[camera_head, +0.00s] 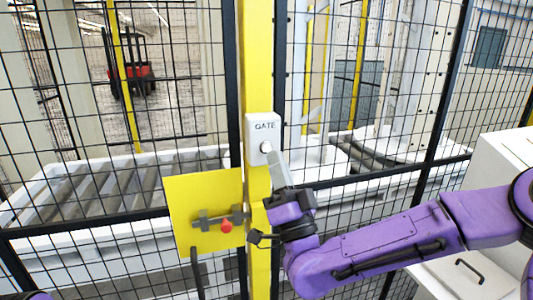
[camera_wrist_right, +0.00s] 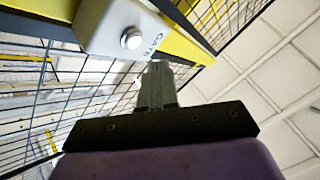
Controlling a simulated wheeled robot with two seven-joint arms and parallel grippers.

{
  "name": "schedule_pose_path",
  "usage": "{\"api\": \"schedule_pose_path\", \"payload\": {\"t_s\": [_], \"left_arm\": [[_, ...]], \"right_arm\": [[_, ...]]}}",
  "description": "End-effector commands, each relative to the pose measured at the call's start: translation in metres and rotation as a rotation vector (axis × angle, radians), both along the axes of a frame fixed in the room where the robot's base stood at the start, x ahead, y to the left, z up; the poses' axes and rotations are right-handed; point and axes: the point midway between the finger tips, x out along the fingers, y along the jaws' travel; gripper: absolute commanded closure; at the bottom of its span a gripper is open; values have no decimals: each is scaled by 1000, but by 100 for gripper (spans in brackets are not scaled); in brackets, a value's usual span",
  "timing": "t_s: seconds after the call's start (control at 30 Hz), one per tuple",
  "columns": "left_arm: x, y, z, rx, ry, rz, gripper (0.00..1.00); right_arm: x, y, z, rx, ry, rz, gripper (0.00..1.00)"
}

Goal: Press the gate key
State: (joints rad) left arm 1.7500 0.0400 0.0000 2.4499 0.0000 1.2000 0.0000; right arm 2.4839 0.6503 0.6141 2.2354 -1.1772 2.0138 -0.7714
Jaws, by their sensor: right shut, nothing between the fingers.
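The gate key is a round pale button (camera_head: 266,147) on a white box labelled GATE (camera_head: 264,128), fixed to a yellow post (camera_head: 258,60). In the right wrist view the button (camera_wrist_right: 131,39) shows as a shiny round knob on the box (camera_wrist_right: 110,28). My right gripper (camera_head: 274,160) is shut and empty, its fingertips just below the button in the head view. In the right wrist view the fingertips (camera_wrist_right: 158,68) point toward the box, below and right of the button, and look apart from it. My left gripper is not in view.
A yellow plate (camera_head: 205,190) with a latch and red knob (camera_head: 226,225) sits left of the post, below the box. Black mesh fence (camera_head: 180,100) spans both sides. A white cabinet (camera_head: 490,180) stands at the right. A red forklift (camera_head: 130,80) is behind the fence.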

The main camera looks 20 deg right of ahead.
Motion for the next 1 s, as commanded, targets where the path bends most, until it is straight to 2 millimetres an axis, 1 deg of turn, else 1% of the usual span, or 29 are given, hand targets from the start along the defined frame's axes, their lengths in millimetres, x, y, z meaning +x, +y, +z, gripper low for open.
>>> {"api": "schedule_pose_path", "payload": {"t_s": [0.03, 0.2, 0.33, 0.9, 1.0], "left_arm": [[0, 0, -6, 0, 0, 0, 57], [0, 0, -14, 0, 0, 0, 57], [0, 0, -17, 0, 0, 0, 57], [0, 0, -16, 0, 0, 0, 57], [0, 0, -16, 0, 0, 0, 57]], "right_arm": [[-5, 0, -3, 2, -2, 1, 100], [-22, -1, -2, 1, -2, 0, 100], [-29, -1, -1, 1, -1, 1, 100], [-30, -1, 0, 0, -1, 1, 100], [-29, 3, -2, 20, 14, 53, 100]]}}
